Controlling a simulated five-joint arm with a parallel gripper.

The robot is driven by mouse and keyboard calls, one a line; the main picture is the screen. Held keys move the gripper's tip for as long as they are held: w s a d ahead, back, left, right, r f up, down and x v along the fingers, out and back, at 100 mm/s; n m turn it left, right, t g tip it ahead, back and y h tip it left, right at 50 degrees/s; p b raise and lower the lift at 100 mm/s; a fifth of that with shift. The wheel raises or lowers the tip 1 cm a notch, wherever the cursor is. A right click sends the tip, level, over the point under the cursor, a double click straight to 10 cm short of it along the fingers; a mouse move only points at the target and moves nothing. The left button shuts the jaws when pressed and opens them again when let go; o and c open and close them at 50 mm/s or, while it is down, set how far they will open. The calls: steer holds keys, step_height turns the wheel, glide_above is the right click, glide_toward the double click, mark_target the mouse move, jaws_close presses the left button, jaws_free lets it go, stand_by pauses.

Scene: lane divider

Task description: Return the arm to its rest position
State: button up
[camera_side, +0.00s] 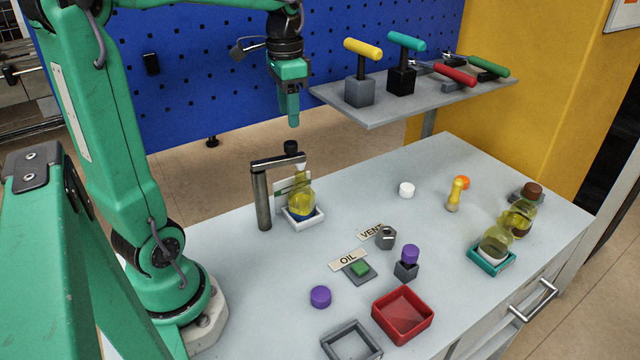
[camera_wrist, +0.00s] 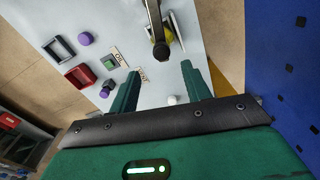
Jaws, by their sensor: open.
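The bottle stands upright in a white square holder (camera_side: 303,218) under the post's arm. In the wrist view the post's arm (camera_wrist: 153,20) hides part of the bottle. My gripper touches none of these things.
A grey shelf (camera_side: 375,115) with several coloured-handled tools is at the back right. An OIL sign (camera_side: 348,259), a red tray (camera_side: 403,314), a grey tray (camera_side: 351,342), a purple cap (camera_side: 320,296) and a teal holder (camera_side: 491,260) with a bottle stand on the table. The left-front table is clear.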

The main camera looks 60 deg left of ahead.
steer(key=s+d+f+n+t, duration=0.2)
steer(key=s+d+t, duration=0.3)
steer(key=s+d, duration=0.4)
steer(key=d, duration=0.4)
steer(key=shift+s+f, duration=0.2)
steer(key=shift+f, duration=0.15)
steer(key=shift+c, duration=0.2)
